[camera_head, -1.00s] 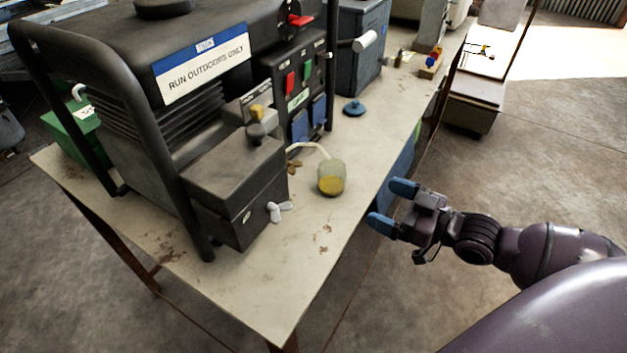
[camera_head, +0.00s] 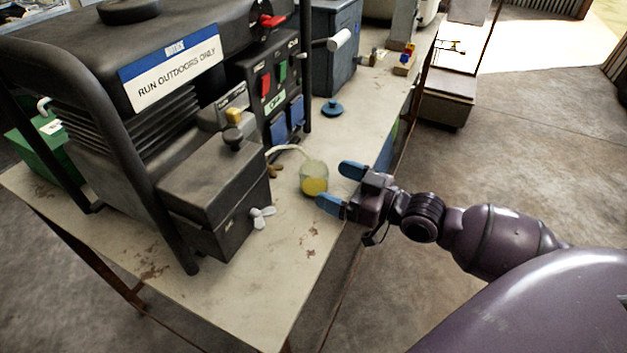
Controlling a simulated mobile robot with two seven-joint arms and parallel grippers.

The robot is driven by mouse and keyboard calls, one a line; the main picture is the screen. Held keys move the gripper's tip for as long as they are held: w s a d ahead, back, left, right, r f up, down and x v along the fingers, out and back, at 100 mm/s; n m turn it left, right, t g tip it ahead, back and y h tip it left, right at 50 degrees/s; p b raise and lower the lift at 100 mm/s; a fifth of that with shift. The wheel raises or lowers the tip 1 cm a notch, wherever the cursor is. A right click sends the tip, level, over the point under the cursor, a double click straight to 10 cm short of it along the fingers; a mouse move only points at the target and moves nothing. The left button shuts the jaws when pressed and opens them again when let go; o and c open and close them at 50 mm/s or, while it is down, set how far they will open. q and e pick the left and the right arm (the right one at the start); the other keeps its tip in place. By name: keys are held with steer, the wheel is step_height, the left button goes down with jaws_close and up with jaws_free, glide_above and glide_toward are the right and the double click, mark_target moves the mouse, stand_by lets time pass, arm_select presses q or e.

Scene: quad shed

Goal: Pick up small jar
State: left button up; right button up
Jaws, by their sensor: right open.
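The small jar (camera_head: 314,179) stands on the worktable, just right of the generator. It is pale and see-through with yellow contents low in it, and a whitish tube runs from its top toward the generator. My right gripper (camera_head: 336,186) has two blue-tipped fingers spread apart, with nothing between them. It is just right of the jar at the table's right edge, its fingers pointing left toward the jar. The lower fingertip looks very close to the jar; I cannot tell if they touch. My left gripper is not in view.
The black generator (camera_head: 215,190) fills the table's left side, close to the jar. A blue lid-like disc (camera_head: 332,108) lies behind the jar. A white wing-shaped knob (camera_head: 262,217) sticks out from the generator's box. The worktable (camera_head: 250,300) is bare at the front.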

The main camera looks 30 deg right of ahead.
mark_target(328, 181)
steer(key=shift+x, duration=2.05)
steer(key=shift+s+a, duration=0.1)
steer(key=shift+c, duration=0.4)
steer(key=c, duration=1)
steer(key=shift+r, duration=0.15)
steer(key=shift+c, duration=0.2)
